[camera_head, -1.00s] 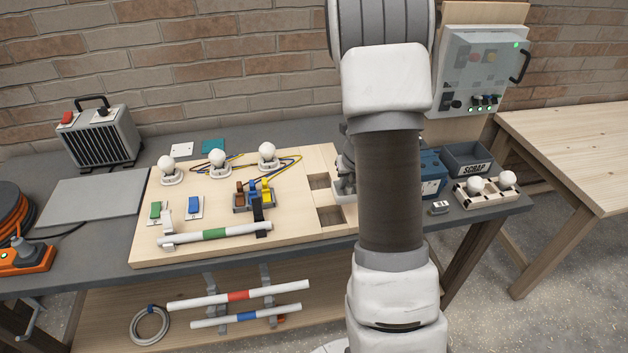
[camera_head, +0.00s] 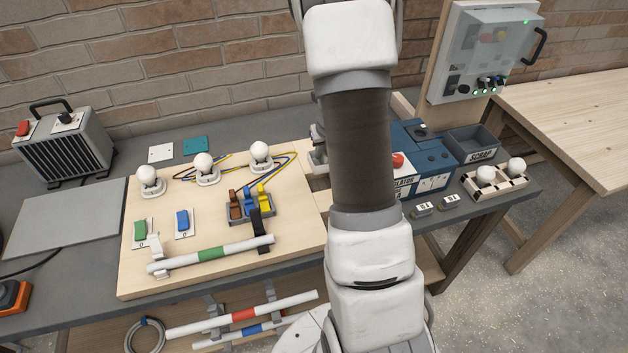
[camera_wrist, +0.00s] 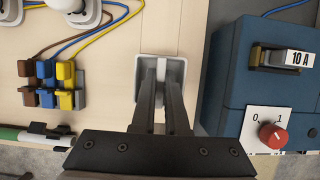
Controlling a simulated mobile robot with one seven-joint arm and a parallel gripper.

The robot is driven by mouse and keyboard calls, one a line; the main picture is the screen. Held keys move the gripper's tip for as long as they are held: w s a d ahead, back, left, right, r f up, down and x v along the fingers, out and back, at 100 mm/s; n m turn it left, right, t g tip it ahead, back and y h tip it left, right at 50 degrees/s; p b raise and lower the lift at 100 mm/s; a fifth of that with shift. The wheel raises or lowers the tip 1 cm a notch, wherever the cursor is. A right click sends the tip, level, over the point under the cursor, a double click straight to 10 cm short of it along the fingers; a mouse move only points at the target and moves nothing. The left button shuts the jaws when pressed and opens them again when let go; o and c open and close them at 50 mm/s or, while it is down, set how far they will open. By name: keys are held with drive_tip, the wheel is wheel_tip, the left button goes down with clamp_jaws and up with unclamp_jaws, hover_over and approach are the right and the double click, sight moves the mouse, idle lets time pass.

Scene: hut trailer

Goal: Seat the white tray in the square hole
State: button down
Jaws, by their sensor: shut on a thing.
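The white tray (camera_wrist: 141,72) is a small square dish in the middle of the wrist view, over the pale wooden board (camera_wrist: 115,45). My gripper (camera_wrist: 164,70) is shut on a raised white part in the middle of the tray. I cannot tell whether the tray is above the board or down in an opening. In the head view, my arm hides the tray and most of the board's right end. A dark opening (camera_head: 318,182) shows only partly at the arm's left edge. The tray and fingers cover the spot beneath them in the wrist view.
Coloured lever connectors (camera_wrist: 50,85) stand left of the tray. A blue box with a red knob (camera_wrist: 272,136) stands close on the right. White bulbs (camera_head: 203,165) and a tube with a green band (camera_head: 210,254) are on the board. A scrap bin (camera_head: 474,148) is farther right.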

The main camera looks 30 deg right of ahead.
drive_tip(key=shift+w, duration=0.25)
drive_tip(key=shift+w+f, duration=0.1)
drive_tip(key=shift+f, duration=0.1)
wheel_tip(320, 180, down, 10)
drive_tip(key=b, duration=0.3)
drive_tip(key=shift+r, duration=0.2)
drive_tip(key=shift+f+b, duration=0.2)
drive_tip(key=shift+b, duration=0.25)
drive_tip(key=c, duration=0.9)
unclamp_jaws()
drive_tip(key=shift+c, duration=0.2)
drive_tip(key=shift+r, duration=0.15)
